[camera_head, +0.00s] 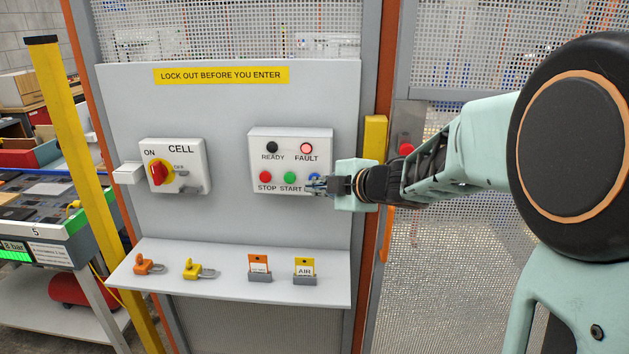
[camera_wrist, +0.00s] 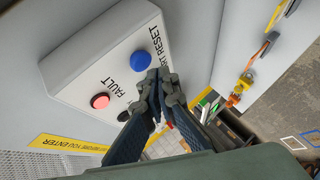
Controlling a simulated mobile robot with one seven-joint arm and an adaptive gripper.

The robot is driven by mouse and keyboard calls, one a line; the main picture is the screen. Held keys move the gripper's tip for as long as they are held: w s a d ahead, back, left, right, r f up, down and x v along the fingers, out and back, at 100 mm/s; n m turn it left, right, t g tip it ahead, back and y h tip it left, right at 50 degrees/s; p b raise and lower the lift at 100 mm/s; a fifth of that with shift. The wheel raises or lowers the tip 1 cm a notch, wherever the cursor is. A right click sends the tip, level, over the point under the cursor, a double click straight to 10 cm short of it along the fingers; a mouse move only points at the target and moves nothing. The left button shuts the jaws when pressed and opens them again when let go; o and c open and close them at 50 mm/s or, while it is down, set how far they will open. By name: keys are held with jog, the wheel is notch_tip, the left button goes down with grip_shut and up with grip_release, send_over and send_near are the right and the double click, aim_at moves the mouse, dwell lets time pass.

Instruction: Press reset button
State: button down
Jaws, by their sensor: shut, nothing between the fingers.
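The blue reset button (camera_wrist: 140,60) shows whole in the wrist view, next to the word RESET. The button sits at the lower right of a white control box (camera_head: 257,151). My gripper is shut and empty, and its fingertips (camera_wrist: 161,80) lie just beside the button in the wrist view. They look apart from it there; the exact gap to the panel cannot be told. The FAULT lamp (camera_head: 306,148) glows red; the READY lamp (camera_head: 272,147) is dark.
The red STOP button (camera_head: 265,177) and green START button (camera_head: 290,178) are left of my gripper. A CELL switch (camera_head: 159,173) is further left. A shelf (camera_head: 222,285) below holds padlocks and tags. A yellow block (camera_head: 375,138) is close behind my wrist on the door post.

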jog(key=shift+w, duration=0.1)
jog(key=shift+w, duration=0.35)
jog(key=shift+w+p, duration=0.45)
jog(key=shift+p, duration=0.05)
dwell(0.8)
dwell(0.3)
jog(key=shift+s, duration=0.85)
jog(key=s, duration=0.5)
jog(key=shift+b, duration=0.4)
